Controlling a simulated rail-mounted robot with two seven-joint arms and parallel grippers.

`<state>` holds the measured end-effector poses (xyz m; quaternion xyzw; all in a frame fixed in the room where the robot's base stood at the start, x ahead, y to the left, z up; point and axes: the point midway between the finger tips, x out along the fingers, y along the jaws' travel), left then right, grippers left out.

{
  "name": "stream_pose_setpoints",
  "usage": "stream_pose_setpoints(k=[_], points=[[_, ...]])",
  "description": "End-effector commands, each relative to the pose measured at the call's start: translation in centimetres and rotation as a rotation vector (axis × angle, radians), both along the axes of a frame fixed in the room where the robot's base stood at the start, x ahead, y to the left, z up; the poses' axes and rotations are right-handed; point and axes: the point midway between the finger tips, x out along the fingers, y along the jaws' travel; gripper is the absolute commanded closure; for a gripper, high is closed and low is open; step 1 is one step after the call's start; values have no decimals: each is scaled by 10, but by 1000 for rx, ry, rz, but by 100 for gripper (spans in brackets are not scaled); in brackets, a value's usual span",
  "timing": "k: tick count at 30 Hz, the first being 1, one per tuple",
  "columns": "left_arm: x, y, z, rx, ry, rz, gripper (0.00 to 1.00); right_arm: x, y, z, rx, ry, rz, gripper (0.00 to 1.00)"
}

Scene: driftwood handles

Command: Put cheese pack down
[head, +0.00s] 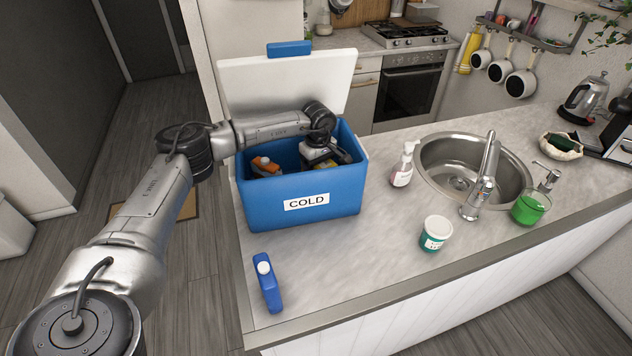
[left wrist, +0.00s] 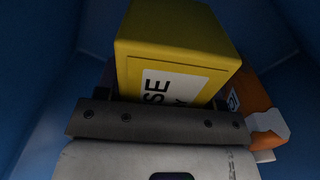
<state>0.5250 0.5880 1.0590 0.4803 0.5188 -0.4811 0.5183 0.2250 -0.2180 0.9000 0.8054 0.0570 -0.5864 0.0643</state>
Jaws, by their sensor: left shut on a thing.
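The yellow cheese pack (left wrist: 172,48) has a white label reading "SE" and fills the middle of the left wrist view. My left gripper (head: 322,160) is shut on it, down inside the blue cooler box (head: 340,195) marked "COLD". In the head view the gripper and the cooler's front wall hide most of the pack. Blue cooler walls surround the pack in the wrist view. I cannot tell whether the pack touches the cooler's floor. My right gripper is in neither view.
An orange carton (head: 265,165) is in the cooler's left part; the white lid (head: 290,80) stands open behind.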

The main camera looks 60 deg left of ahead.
Motion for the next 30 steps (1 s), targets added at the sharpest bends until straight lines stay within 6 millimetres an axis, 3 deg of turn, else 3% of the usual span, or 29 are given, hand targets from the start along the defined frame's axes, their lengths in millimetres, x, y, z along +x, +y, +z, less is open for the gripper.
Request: stream_pose_setpoints(k=[13, 28, 29, 30], points=[[0, 0, -49, 0, 0, -1, 68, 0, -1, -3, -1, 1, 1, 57], [0, 0, -56, 0, -1, -2, 68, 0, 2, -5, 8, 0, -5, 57], [0, 0, -55, 0, -1, -2, 36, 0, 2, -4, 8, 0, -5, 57], [0, 0, -55, 0, -1, -2, 32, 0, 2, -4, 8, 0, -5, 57]])
